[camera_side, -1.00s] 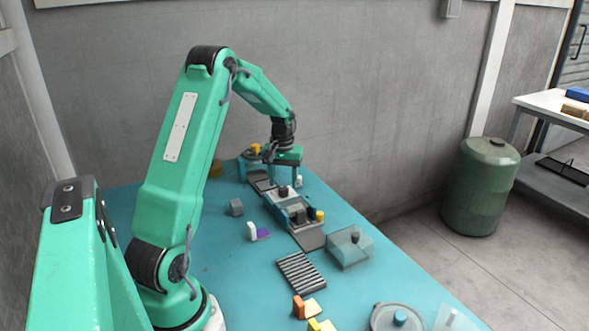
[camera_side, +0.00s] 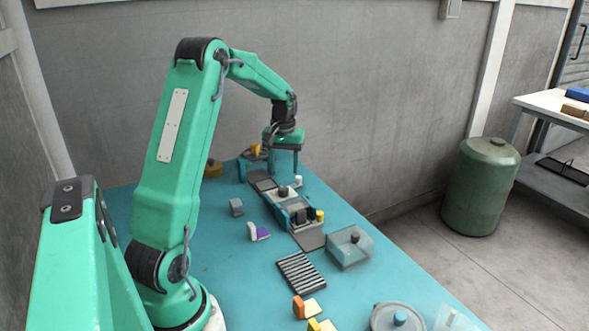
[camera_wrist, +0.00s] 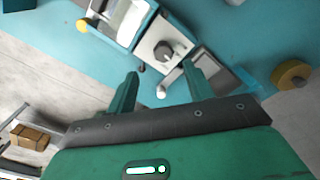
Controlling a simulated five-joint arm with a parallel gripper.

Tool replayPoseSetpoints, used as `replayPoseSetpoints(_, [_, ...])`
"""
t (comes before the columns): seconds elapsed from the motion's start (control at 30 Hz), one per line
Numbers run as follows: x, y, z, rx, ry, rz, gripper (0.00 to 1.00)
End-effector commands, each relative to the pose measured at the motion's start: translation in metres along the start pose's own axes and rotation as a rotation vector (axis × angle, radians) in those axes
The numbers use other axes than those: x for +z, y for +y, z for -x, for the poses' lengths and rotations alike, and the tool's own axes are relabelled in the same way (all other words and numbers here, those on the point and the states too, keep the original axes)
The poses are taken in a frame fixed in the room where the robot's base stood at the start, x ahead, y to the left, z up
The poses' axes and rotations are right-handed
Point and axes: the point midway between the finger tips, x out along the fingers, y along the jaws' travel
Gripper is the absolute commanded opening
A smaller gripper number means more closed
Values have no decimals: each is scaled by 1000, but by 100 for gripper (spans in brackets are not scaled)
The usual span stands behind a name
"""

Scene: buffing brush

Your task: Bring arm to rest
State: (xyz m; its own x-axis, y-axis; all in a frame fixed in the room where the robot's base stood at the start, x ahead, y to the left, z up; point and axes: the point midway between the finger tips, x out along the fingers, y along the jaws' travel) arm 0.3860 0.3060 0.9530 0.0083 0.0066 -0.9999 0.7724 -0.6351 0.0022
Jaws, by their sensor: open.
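My gripper (camera_side: 284,165) hangs pointing down over the far end of the teal table (camera_side: 240,275). In the wrist view my gripper (camera_wrist: 160,88) shows two green fingers spread apart with nothing between them. Beyond the fingers lies a row of devices: a light plate with a dark knob (camera_wrist: 163,50), a teal-framed box (camera_wrist: 120,15) and a dark grey tray (camera_wrist: 215,70). In the side view the teal-framed unit (camera_side: 290,205) sits just nearer than my gripper. I cannot tell the exact height of the fingertips above the table.
A clear box with a dark knob (camera_side: 349,247), a ribbed grey mat (camera_side: 301,272), a grey cube (camera_side: 236,207) and a white-and-purple piece (camera_side: 258,232) stand on the table. A round brownish-yellow item (camera_side: 212,169) is at the far left. A green barrel (camera_side: 480,187) stands on the floor.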

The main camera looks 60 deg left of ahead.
Motion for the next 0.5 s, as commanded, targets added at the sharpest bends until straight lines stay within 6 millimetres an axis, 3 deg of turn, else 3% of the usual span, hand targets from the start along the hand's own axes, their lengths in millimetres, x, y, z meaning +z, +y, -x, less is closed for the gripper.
replayPoseSetpoints(0.27, [32,30,37,14,55,-99,52])
replayPoseSetpoints(0.5, [81,59,76,36,120,-227,52])
